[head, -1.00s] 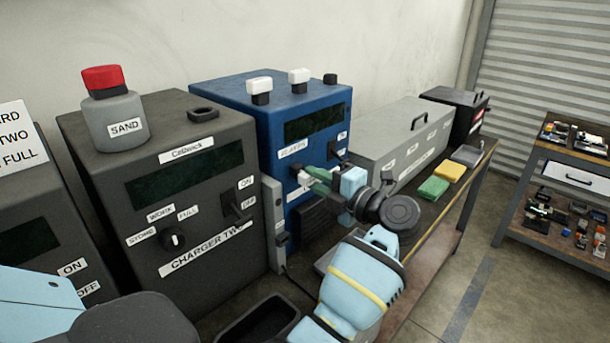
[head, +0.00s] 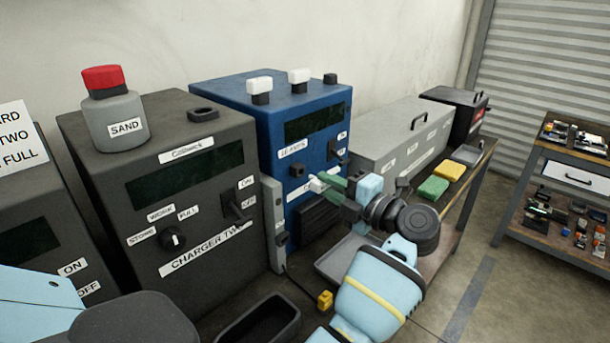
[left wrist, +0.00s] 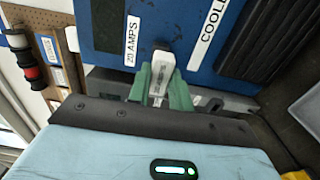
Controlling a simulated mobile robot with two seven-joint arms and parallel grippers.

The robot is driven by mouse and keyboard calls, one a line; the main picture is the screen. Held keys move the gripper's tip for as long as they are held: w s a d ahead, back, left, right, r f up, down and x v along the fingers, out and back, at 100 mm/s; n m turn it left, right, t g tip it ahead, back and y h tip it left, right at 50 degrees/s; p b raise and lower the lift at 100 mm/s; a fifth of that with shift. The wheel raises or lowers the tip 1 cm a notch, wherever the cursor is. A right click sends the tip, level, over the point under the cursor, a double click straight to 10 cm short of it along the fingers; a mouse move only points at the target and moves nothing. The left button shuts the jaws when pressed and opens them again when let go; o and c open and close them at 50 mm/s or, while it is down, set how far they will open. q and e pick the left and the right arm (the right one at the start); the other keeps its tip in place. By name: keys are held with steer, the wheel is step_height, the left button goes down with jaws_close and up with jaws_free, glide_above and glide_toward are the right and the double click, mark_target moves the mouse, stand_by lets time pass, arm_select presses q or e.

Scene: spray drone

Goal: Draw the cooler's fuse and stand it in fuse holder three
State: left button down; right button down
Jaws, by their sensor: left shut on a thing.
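The cooler is the blue cabinet (head: 225,105) in the middle of the head view. My left gripper (head: 330,184) has green fingers shut on a white fuse (head: 316,185) just in front of the cooler's face. The fuse also shows between the fingertips in the left wrist view (left wrist: 160,74), by the "20 AMPS" label. A dark socket (head: 297,170) shows on the face, left of the fuse. On the cooler's top stand two black holders with white fuses, a left one (head: 260,86) and a middle one (head: 298,76). A third black holder (head: 330,79) is bare. My right gripper is not in view.
Dark charger two (head: 185,235) stands left of the cooler, with a sand bottle (head: 115,120) on top. A grey case (head: 385,150), a green sponge (head: 432,188) and a yellow sponge (head: 450,172) are to the right. A black tray (head: 255,325) lies in front.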

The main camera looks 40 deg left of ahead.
arm_select(q)
steer(key=shift+d, duration=0.75)
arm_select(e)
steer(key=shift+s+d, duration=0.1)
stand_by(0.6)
